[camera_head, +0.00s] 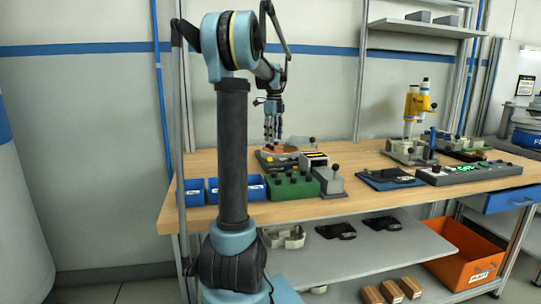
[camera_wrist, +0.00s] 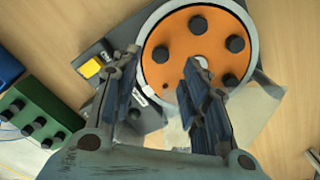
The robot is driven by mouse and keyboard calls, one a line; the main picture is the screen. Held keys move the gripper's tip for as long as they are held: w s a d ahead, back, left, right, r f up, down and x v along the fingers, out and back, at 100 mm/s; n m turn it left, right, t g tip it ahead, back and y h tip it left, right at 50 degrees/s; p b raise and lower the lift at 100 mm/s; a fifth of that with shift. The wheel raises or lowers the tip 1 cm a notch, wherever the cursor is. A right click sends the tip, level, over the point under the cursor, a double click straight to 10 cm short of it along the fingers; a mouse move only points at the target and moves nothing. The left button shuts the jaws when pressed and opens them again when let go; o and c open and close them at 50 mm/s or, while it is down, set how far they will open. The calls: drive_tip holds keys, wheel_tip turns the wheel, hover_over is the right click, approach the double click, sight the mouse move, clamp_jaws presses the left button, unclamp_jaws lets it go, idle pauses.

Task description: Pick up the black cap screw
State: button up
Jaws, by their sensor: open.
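My gripper (camera_head: 273,133) is open and points down over the orange disc (camera_head: 279,149) on the bench. In the wrist view, my two fingers (camera_wrist: 161,60) are spread apart with nothing held between them. The orange disc (camera_wrist: 205,50) sits in a grey round rim. Several black cap screws stand on it, one (camera_wrist: 161,54) showing between the fingertips, one (camera_wrist: 198,24) at the top and one (camera_wrist: 234,44) at the right. The right finger covers part of the disc. The height of the fingertips above the screws is hard to tell.
A green block with black round heads (camera_head: 292,187) stands at the front, with blue bins (camera_head: 194,192) to its left. A yellow button (camera_wrist: 90,67) is beside the disc. Bare wood (camera_head: 348,156) lies between.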

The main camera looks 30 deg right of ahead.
drive_tip(key=f, duration=0.3)
drive_tip(key=shift+w+a+f, duration=0.2)
drive_tip(key=shift+w, duration=0.15)
drive_tip(key=shift+f, duration=0.7)
drive_tip(key=c, duration=0.9)
